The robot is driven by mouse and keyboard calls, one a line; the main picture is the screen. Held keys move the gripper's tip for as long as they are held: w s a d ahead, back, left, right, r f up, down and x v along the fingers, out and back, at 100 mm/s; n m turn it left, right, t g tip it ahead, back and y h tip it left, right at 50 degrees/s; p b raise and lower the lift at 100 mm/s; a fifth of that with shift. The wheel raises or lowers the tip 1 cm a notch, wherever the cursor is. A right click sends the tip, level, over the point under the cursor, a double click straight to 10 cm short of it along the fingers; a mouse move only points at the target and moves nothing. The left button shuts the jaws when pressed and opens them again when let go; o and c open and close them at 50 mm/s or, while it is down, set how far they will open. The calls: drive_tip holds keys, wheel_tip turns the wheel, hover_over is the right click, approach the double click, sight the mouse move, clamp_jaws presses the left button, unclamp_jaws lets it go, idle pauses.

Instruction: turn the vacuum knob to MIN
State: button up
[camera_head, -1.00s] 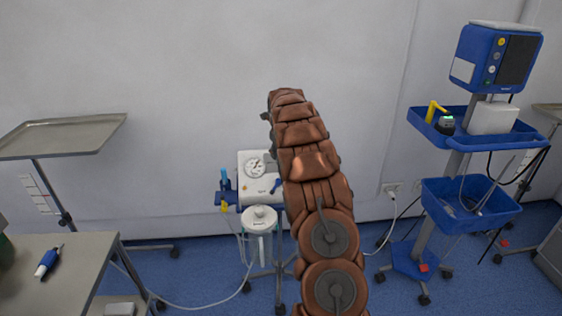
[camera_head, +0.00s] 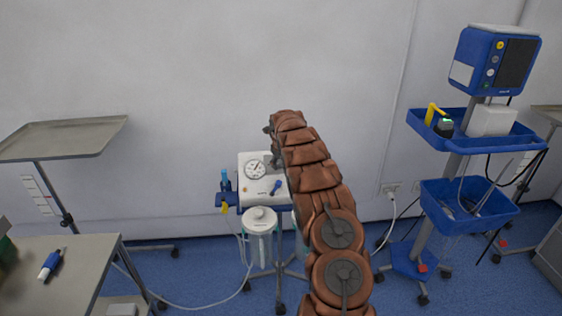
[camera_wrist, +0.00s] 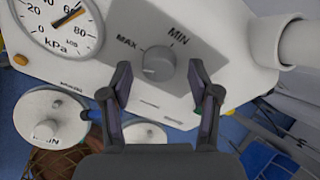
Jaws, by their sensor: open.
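The vacuum knob (camera_wrist: 158,63) is a round grey dial on the white panel of the suction unit (camera_head: 250,194). In the wrist view, the MAX label (camera_wrist: 128,43) is left of the knob and the MIN label (camera_wrist: 178,37) is above and to its right. I cannot tell exactly where the knob's mark points. My gripper (camera_wrist: 160,76) is open, with one finger on each side of the knob in the picture, apart from it. In the head view my arm hides part of the panel, and the knob cannot be made out.
A suction jar (camera_head: 260,222) hangs below the panel. A metal tray stand (camera_head: 65,138) is at left, and a blue monitor cart (camera_head: 497,60) at right.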

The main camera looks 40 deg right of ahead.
drive_tip(key=shift+w+d+f, duration=0.1)
drive_tip(key=shift+f, duration=0.2)
drive_tip(key=c, duration=1.2)
